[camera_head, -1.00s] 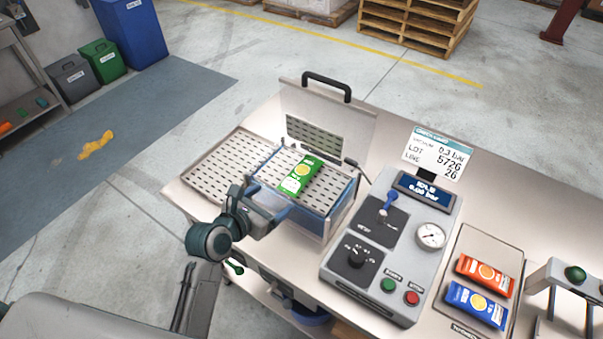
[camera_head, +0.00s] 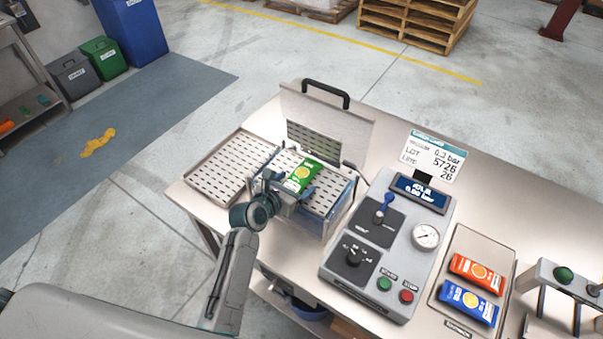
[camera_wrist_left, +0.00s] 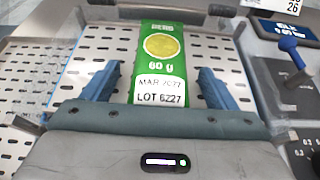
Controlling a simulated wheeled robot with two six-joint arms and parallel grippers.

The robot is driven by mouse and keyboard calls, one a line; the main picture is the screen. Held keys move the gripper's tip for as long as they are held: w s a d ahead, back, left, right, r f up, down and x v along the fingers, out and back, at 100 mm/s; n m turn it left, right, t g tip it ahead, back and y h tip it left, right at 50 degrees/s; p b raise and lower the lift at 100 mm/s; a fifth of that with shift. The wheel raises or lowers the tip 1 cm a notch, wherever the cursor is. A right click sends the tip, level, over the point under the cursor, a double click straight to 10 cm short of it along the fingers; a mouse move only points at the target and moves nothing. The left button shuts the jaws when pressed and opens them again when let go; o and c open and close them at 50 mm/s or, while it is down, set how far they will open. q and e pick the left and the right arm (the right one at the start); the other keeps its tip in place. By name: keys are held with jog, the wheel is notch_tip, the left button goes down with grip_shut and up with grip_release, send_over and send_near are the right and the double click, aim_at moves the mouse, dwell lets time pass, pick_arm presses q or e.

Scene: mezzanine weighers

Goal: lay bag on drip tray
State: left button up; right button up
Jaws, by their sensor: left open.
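A green bag (camera_head: 303,176) with a yellow round print lies flat on the perforated plate of the open chamber (camera_head: 322,201). In the left wrist view the bag (camera_wrist_left: 162,60) shows its date and lot label. My left gripper (camera_head: 291,184) is open, with one blue finger on each side of the bag's near end and a gap on both sides in the left wrist view (camera_wrist_left: 158,88). A perforated drip tray (camera_head: 213,172) lies on the table just left of the chamber; nothing lies on it. My right gripper is not in view.
The chamber's raised lid (camera_head: 325,112) with a black handle stands behind the bag. A control panel (camera_head: 385,250) with knobs and buttons is to the right. Orange (camera_head: 477,272) and blue (camera_head: 468,303) bags lie on a tray farther right.

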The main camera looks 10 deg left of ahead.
pick_arm(q)
jog(key=shift+w+d+f, duration=0.1)
jog(key=shift+w, duration=0.05)
jog(key=c, duration=1.1)
